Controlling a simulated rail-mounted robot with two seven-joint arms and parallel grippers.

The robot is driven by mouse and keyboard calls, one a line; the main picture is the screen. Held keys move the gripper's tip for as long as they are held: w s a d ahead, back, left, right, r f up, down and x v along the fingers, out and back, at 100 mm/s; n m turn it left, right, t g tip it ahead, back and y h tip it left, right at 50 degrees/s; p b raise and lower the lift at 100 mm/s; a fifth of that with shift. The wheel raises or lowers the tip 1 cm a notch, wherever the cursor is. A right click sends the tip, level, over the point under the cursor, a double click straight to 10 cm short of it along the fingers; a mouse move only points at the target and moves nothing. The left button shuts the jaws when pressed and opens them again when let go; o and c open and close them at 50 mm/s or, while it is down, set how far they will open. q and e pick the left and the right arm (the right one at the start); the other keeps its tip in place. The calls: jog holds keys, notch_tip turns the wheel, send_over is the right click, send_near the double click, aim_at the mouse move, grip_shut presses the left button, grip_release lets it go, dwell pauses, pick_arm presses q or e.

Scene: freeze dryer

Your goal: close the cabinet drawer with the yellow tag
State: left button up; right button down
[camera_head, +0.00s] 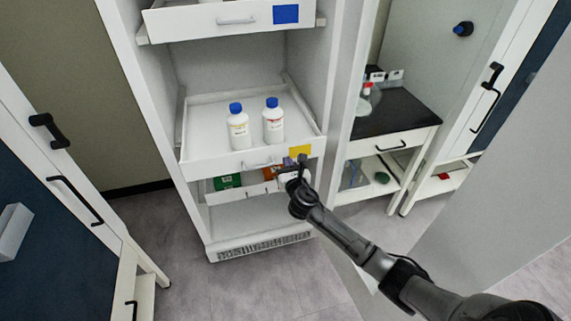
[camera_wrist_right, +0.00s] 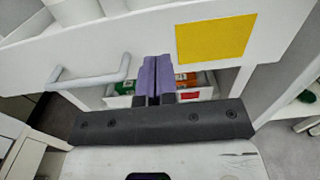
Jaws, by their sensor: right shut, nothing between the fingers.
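The cabinet drawer with the yellow tag (camera_head: 299,151) is pulled out of the white cabinet (camera_head: 162,103). Its white front (camera_head: 222,166) carries a grey bar handle (camera_head: 257,164), left of the tag. Two white bottles with blue caps (camera_head: 238,127) (camera_head: 273,121) stand upright in it. My right gripper (camera_head: 301,160) is at the drawer front, just below the yellow tag. In the right wrist view its purple fingers (camera_wrist_right: 157,80) are together and empty, between the handle (camera_wrist_right: 90,75) and the tag (camera_wrist_right: 213,38). I cannot tell whether they touch the front. My left gripper is not in view.
Above is a drawer with a blue tag (camera_head: 286,14). Below is a drawer holding green (camera_head: 227,181) and orange items, with a red tag in the right wrist view (camera_wrist_right: 190,95). The cabinet's open door (camera_head: 343,110) stands on the right, close to my right arm.

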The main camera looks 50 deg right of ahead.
aim_at(284, 154)
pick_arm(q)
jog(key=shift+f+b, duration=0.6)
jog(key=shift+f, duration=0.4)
pick_arm(e)
jog(key=shift+x, duration=1.35)
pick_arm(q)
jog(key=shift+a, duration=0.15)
pick_arm(e)
jog(key=shift+w+d, duration=0.1)
jog(key=shift+w, duration=0.05)
